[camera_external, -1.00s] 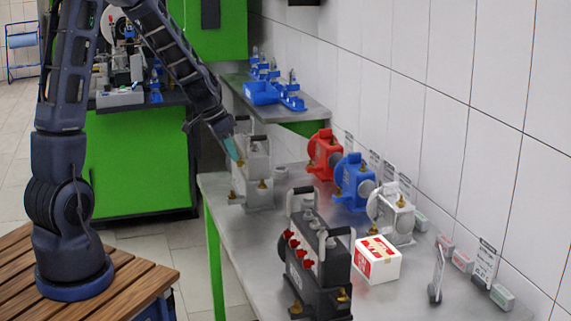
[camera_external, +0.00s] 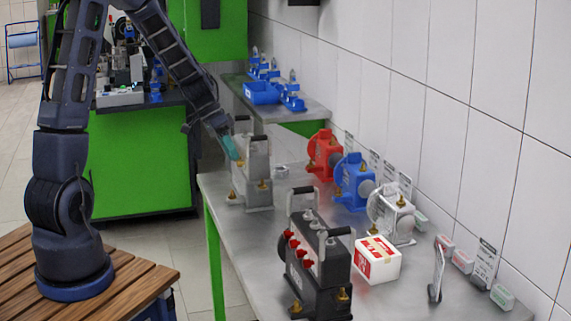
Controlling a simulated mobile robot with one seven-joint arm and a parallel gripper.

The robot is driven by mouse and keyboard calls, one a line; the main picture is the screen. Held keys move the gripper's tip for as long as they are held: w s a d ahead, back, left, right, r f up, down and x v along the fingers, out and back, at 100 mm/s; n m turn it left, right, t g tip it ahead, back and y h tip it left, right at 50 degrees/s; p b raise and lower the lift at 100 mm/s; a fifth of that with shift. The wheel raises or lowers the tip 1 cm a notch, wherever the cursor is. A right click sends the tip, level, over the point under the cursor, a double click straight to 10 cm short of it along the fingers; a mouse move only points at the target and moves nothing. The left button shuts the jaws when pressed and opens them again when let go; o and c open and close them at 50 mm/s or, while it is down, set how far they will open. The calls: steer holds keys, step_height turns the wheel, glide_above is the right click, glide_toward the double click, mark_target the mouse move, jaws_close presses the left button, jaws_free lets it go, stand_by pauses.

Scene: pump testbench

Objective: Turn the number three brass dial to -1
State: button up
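My gripper (camera_external: 233,150) has teal fingers and is at the upper left side of a grey pump test unit (camera_external: 257,180) with dark handles on top. Small brass fittings show on the grey unit, one low on its left (camera_external: 232,194) and one on its front (camera_external: 262,185). I cannot tell which brass part is number three, nor read any setting. The fingers overlap the unit in this view; contact and finger opening are too small to tell.
A black pump unit (camera_external: 322,272) with red knobs stands in front. Red (camera_external: 323,153), blue (camera_external: 352,182) and white (camera_external: 396,218) pumps line the wall side of the metal table (camera_external: 225,203). A white-and-red box (camera_external: 377,260) sits beside the black unit.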

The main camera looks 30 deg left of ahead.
steer(key=v, duration=1.1)
steer(key=shift+d, duration=0.15)
steer(key=d+f+t+y, duration=0.2)
steer(key=d+f, duration=0.4)
steer(key=f, duration=0.3)
steer(key=shift+m+t, duration=0.3)
steer(key=shift+m, duration=0.1)
stand_by(0.5)
steer(key=shift+d+f, duration=0.1)
steer(key=shift+c, duration=0.3)
jaws_close()
